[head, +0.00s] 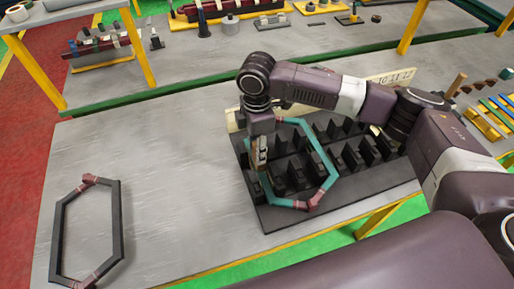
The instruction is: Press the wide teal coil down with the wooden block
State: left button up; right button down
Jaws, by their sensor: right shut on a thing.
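The wide teal coil (329,183) is a six-sided loop with dark red wrappings at its ends. It lies over the dark slotted stator base (277,221), on the left part of its rows of black teeth. My right gripper (261,158) points down at the coil's left side and is shut on a small light-brown piece, seemingly the wooden block (262,147). The block is mostly hidden by the fingers. I cannot tell whether it touches the coil or how deep the coil sits. My left gripper is not in view.
A black six-sided coil (117,220) with dark red wrappings lies on the grey table (180,180) at the left. The table between it and the base is clear. A numbered strip (394,78) stands behind the base. Coloured bars (493,112) lie at the right.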

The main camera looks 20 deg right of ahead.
notch_tip(320, 180, up, 5)
jog(key=p, duration=0.4)
jog(key=shift+s+f, duration=0.1)
jog(key=shift+f, duration=0.05)
jog(key=shift+r+p, duration=0.75)
jog(key=shift+r, duration=2)
jog(key=shift+f, duration=0.1)
